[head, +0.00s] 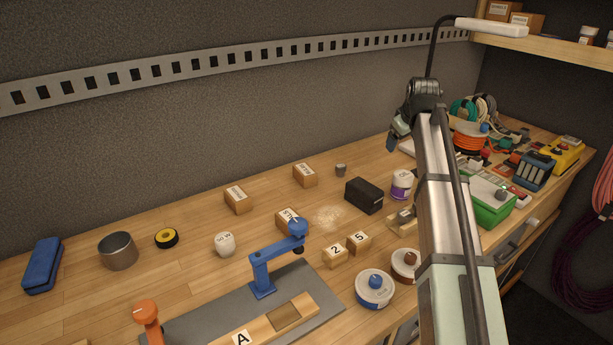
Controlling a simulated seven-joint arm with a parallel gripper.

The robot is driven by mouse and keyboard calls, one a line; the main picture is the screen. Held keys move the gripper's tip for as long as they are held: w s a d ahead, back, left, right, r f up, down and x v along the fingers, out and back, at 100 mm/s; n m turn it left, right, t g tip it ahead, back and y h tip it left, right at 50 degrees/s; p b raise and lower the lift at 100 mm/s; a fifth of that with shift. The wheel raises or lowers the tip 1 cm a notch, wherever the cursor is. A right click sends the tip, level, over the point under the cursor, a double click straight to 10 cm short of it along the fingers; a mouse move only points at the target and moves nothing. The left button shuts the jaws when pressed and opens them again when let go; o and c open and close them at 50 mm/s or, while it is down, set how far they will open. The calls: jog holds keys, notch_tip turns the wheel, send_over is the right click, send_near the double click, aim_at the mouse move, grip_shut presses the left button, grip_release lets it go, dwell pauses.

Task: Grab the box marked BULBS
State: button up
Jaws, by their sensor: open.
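Several small cardboard boxes with white labels stand on the workbench. One box (237,204) is left of centre, another box (306,179) is farther back, and a third box (284,226) is partly hidden behind the blue clamp. The labels are too small or too turned for me to read BULBS on any of them with certainty. My gripper (391,142) is at the back right of the bench, by the wall, away from these three boxes. It is small in view and open, with nothing seen in it.
The blue clamp (262,275) stands on a grey mat. A black box (364,195), a purple-labelled tin (402,184) and number blocks (335,257) lie right of the cardboard boxes. A green bin (491,207) and cord spools crowd the right.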

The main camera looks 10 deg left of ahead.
jog(key=s+a+f+g+y, duration=0.1)
jog(key=a+f, duration=0.1)
jog(key=a, duration=1.3)
jog(key=g+y, duration=0.1)
jog(key=g, duration=0.1)
send_near(305, 169)
jog(key=shift+m, duration=0.3)
jog(key=x, duration=0.4)
jog(key=shift+s+d+f, duration=0.1)
jog(key=shift+s, duration=0.3)
jog(key=shift+w+x, duration=0.15)
jog(key=shift+x, duration=1.5)
jog(key=shift+w+x, duration=0.15)
jog(key=shift+x, duration=1.55)
jog(key=c, duration=1.1)
